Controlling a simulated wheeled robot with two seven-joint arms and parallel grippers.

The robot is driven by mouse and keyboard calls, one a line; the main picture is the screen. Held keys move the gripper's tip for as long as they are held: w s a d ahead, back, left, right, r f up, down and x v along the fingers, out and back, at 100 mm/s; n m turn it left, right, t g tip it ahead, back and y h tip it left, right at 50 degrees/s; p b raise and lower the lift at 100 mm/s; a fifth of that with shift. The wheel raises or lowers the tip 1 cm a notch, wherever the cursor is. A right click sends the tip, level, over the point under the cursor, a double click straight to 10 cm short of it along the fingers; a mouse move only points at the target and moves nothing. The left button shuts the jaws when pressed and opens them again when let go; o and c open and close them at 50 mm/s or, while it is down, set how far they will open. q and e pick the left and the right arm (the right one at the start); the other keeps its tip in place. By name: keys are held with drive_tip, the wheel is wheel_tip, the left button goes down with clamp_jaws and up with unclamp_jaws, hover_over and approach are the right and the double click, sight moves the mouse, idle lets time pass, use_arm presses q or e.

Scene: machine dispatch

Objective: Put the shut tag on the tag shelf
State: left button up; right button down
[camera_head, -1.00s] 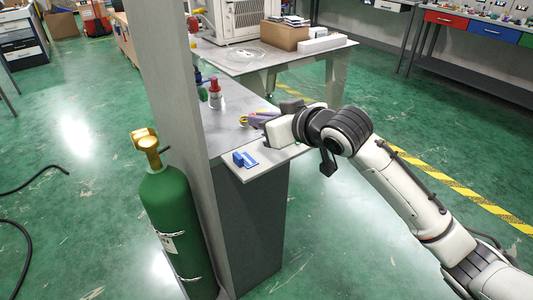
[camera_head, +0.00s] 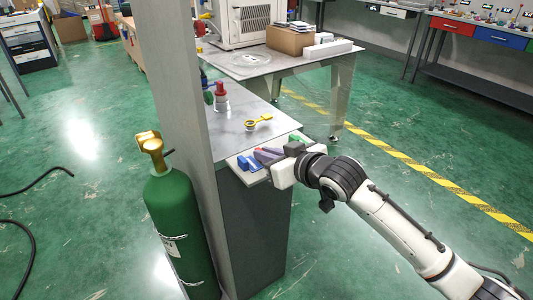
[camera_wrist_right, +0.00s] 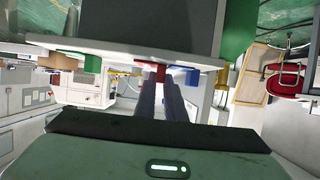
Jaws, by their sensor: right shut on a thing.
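The tag shelf (camera_head: 240,157) is a pale ledge at the near end of the grey bench; it also shows upside down in the right wrist view (camera_wrist_right: 200,60). My right gripper (camera_head: 262,156) is over this shelf, its jaws shut on a small red thing (camera_wrist_right: 162,74), which I take as the shut tag; no lettering is readable. The gripper mostly hides it in the head view. Whether it touches the shelf I cannot tell. A blue tag (camera_head: 247,163) stands on the shelf to the left of the fingers, and a green piece (camera_head: 296,138) shows beyond the gripper. My left gripper is not in view.
A grey upright panel (camera_head: 180,90) and a green gas cylinder (camera_head: 178,220) stand left of the shelf. A yellow handled piece (camera_head: 258,122) and a red-capped item (camera_head: 221,97) are on the bench. A table with a cardboard box (camera_head: 290,40) stands behind.

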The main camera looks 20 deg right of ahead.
drive_tip(key=c, duration=1.8)
unclamp_jaws()
drive_tip(key=shift+c, duration=0.2)
drive_tip(key=shift+r, duration=0.2)
drive_tip(key=v, duration=1.1)
drive_tip(key=s+f+m+g, duration=0.1)
drive_tip(key=s+f, duration=0.2)
drive_tip(key=f, duration=0.6)
drive_tip(key=s+f+g, duration=0.1)
drive_tip(key=s+f, duration=0.3)
drive_tip(key=f, duration=0.5)
drive_tip(key=s+a+f+m+g+h, duration=0.1)
drive_tip(key=s+a+f+g+h, duration=0.1)
drive_tip(key=s+f, duration=1.4)
drive_tip(key=shift+s+f, duration=0.35)
drive_tip(key=shift+f, duration=0.15)
